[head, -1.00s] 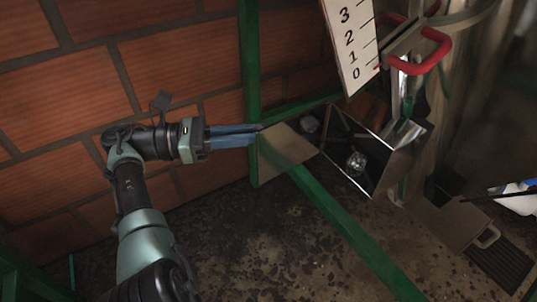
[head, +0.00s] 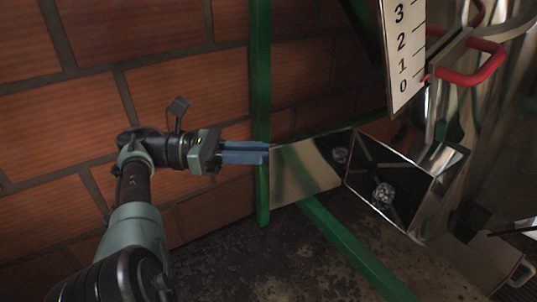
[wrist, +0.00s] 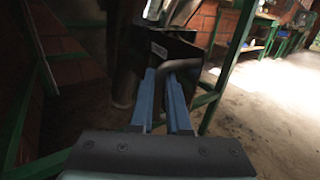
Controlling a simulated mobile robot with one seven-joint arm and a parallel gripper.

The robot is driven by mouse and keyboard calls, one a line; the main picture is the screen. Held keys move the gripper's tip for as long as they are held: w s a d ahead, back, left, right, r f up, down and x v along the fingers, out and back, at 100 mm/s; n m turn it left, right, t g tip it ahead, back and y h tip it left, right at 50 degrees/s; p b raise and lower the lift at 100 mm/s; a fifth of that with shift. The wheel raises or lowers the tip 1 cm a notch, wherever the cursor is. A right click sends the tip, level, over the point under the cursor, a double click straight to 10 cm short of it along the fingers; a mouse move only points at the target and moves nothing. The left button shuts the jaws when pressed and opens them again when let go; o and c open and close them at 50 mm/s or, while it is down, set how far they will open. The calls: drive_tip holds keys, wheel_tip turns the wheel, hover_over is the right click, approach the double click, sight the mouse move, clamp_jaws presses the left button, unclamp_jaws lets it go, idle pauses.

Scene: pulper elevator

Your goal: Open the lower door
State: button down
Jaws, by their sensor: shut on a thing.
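The lower door (head: 308,170) is a flat shiny metal plate. It stands swung out to the left of the open metal box (head: 455,175), whose dark inside shows a round knob-like part (head: 382,193). My gripper (head: 268,150) has blue fingers and reaches from the left to the door's outer edge. In the wrist view, my gripper (wrist: 164,76) is shut on a dark bent handle (wrist: 188,66) in front of a dark panel (wrist: 165,48). The handle is hidden in the head view.
A green post (head: 260,60) stands just behind my fingertips, before the brick wall (head: 180,90). A white scale (head: 402,50) and a red handle (head: 478,68) are above the box. Bare floor lies at the lower middle.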

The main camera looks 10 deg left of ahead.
drive_tip(key=shift+w+d, duration=0.1)
drive_tip(key=shift+d, duration=0.2)
drive_tip(key=c, duration=0.9)
unclamp_jaws()
drive_tip(key=shift+a, duration=0.15)
drive_tip(key=shift+p, duration=0.3)
